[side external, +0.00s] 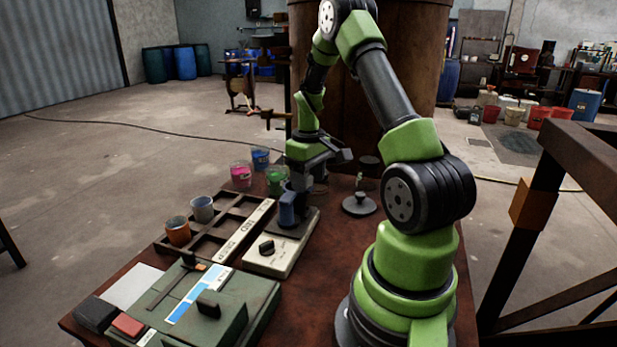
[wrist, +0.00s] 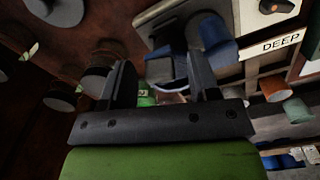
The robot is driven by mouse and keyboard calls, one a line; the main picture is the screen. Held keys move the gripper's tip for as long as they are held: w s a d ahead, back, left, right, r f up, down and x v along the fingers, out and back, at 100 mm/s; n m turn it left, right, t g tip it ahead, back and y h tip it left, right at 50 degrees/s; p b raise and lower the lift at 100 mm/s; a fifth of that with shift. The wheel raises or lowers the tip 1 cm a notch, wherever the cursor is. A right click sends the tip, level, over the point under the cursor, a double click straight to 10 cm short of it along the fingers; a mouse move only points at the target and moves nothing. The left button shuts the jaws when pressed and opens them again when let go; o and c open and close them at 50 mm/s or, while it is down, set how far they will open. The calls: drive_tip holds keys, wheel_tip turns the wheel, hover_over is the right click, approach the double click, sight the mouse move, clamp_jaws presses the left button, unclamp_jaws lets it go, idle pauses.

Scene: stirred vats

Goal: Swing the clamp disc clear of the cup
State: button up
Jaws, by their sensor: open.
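My gripper (wrist: 162,85) is open, with its two dark fingers spread apart. Between and beyond the fingers, the wrist view shows a grey rounded part (wrist: 160,70) that looks like the clamp disc, beside a blue piece (wrist: 214,40). A pale rim, perhaps of a cup, shows partly below it; the fingers hide much of this spot. I cannot tell whether a finger touches the disc.
A compartment tray (side external: 215,245) lies left of the stand, with grey (side external: 202,210) and orange (side external: 178,231) cups. Pink (side external: 241,175), blue (side external: 260,158) and green (side external: 276,180) cups stand behind. A knobbed dark disc (side external: 359,205) lies right; a white knob box (side external: 268,254) is in front.

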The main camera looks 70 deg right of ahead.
clamp_jaws()
drive_tip(key=s+a+m, duration=0.3)
drive_tip(key=a+m, duration=0.6)
drive_tip(key=m, duration=0.9)
idle(0.5)
drive_tip(key=shift+a, duration=0.1)
idle(0.4)
